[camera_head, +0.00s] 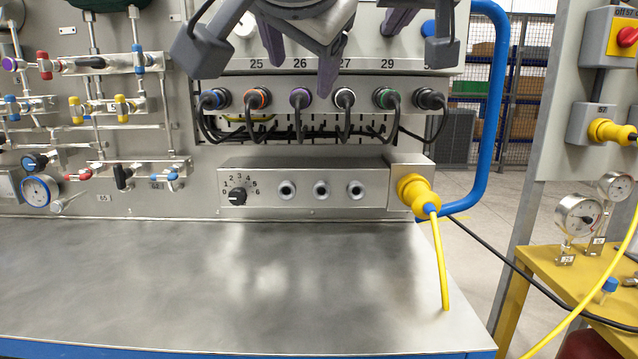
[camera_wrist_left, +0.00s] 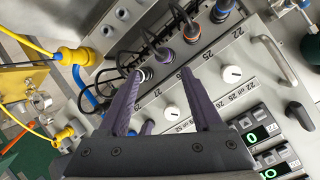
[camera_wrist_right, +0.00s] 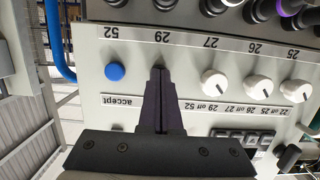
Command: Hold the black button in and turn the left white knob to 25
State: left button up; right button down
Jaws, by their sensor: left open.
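The left white knob (camera_wrist_right: 293,90) is above label 25; it also shows in the left wrist view (camera_wrist_left: 232,74) and partly in the head view (camera_head: 245,27). The middle white knob (camera_wrist_right: 257,88) and right white knob (camera_wrist_right: 213,85) sit beside it. My left gripper (camera_head: 302,77) is open in front of the panel, its spread fingers also in the left wrist view (camera_wrist_left: 165,85). The left knob is outside the fingers there. My right gripper (camera_wrist_right: 158,75) is shut, fingertips at the panel near label 29. The black button is not clearly visible; these fingertips may cover it.
A blue accept button (camera_wrist_right: 115,72) is beside my right fingers. A row of cabled sockets (camera_head: 300,98) runs below the knobs. A panel handle (camera_wrist_left: 278,60) and green digital displays (camera_wrist_left: 257,134) are near the left knob.

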aim_at(243, 23)
pick_arm(q)
jog(key=a+r+n+t+y, duration=0.2)
jog(key=a+r+n, duration=0.1)
jog(key=a+r, duration=0.5)
jog(key=shift+d+x, duration=0.25)
jog(key=shift+x, duration=1.25)
jog(key=shift+d+x, duration=0.2)
jog(key=shift+x, duration=1.35)
jog(key=shift+d+x, duration=0.25)
jog(key=shift+x, duration=1.25)
jog(key=shift+w+r, duration=0.15)
jog(key=shift+r, duration=0.05)
